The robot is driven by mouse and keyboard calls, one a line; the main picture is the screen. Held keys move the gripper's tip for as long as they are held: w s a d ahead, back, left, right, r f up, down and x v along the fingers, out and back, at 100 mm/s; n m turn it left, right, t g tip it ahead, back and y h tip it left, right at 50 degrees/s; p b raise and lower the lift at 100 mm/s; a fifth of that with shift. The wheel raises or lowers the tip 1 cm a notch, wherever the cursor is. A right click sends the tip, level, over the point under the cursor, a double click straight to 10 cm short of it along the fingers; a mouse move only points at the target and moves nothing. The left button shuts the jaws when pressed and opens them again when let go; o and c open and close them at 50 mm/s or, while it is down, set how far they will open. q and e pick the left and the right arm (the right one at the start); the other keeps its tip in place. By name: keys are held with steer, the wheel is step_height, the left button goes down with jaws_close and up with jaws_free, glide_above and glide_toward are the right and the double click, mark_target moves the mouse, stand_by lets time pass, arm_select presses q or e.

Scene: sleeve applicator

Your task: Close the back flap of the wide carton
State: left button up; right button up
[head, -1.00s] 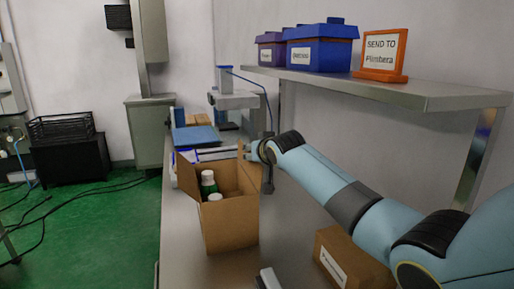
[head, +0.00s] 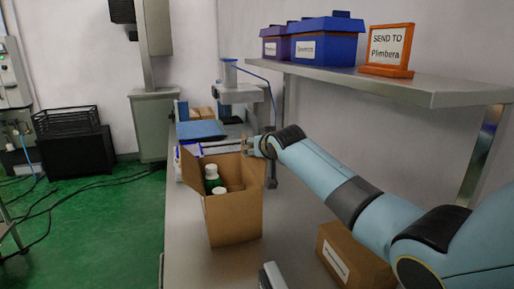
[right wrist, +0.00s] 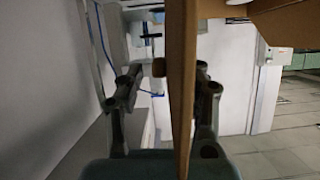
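The wide carton (head: 236,212) stands open on the bench, with white-capped bottles (head: 212,181) inside. Its left flap (head: 191,174) stands up and leans outward. My right gripper (head: 253,146) is at the carton's back right corner, level with the top. A brown flap edge (head: 243,144) shows beside its fingers. In the right wrist view, a cardboard flap (right wrist: 182,85) stands edge-on between the two fingers of my right gripper (right wrist: 165,90). It is close to the right finger, with a gap to the left one. The gripper is open. My left gripper is not in view.
A closed brown box (head: 350,258) lies on the bench under my right arm. A grey device (head: 272,276) is at the front. A machine with a blue pad (head: 201,130) stands behind the carton. A shelf (head: 400,85) with blue bins (head: 325,40) overhangs the right side.

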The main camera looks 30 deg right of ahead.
steer(key=v, duration=1.2)
